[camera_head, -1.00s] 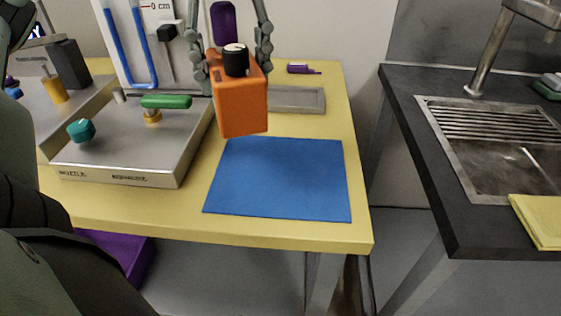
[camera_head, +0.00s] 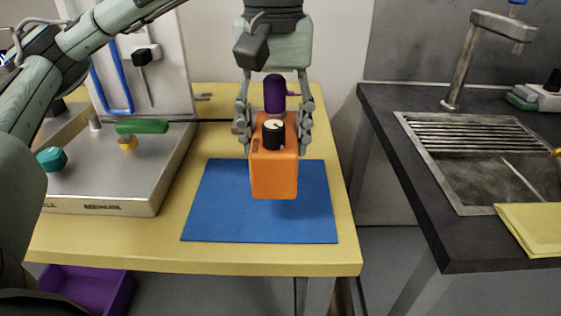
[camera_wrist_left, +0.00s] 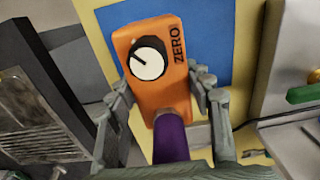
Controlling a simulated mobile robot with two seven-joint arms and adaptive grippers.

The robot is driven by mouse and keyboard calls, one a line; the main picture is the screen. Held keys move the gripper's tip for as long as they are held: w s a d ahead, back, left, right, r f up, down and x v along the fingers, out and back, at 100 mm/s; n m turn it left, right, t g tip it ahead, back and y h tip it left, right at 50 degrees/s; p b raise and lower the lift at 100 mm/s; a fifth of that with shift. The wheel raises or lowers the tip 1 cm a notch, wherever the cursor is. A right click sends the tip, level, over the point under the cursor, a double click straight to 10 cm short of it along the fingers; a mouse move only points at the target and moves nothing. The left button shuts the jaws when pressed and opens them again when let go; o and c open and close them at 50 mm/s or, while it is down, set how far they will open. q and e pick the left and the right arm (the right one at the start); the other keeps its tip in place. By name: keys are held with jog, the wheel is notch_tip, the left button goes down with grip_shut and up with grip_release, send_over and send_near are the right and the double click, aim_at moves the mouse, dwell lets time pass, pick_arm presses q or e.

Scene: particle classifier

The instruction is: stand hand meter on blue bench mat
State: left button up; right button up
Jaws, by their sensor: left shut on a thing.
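The hand meter (camera_head: 274,176) is an orange box with a black knob on top and a purple part behind it. My left gripper (camera_head: 276,130) is shut on it, one finger on each side, and holds it upright over the blue bench mat (camera_head: 210,215). A shadow shows on the mat beside the meter; I cannot tell for sure how far its base is above the mat. In the left wrist view the meter (camera_wrist_left: 165,85) shows its dial and the word ZERO, between the fingers, with the mat (camera_wrist_left: 205,30) beyond. My right gripper is not in view.
A grey apparatus (camera_head: 110,180) with a green handle (camera_head: 142,127) and teal knob (camera_head: 51,159) stands left of the mat. A dark counter with a sink (camera_head: 480,180) and a yellow cloth (camera_head: 530,228) is at right, across a gap. The mat around the meter is clear.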

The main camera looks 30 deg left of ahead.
pick_arm(q)
jog(key=shift+w+d+f, duration=0.25)
jog(key=shift+w+f, duration=0.15)
jog(key=shift+f, duration=1.85)
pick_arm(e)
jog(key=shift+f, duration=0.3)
pick_arm(q)
jog(key=shift+f, duration=0.1)
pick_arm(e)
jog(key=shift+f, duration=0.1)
pick_arm(q)
jog(key=shift+f, duration=0.1)
jog(key=o, duration=1.5)
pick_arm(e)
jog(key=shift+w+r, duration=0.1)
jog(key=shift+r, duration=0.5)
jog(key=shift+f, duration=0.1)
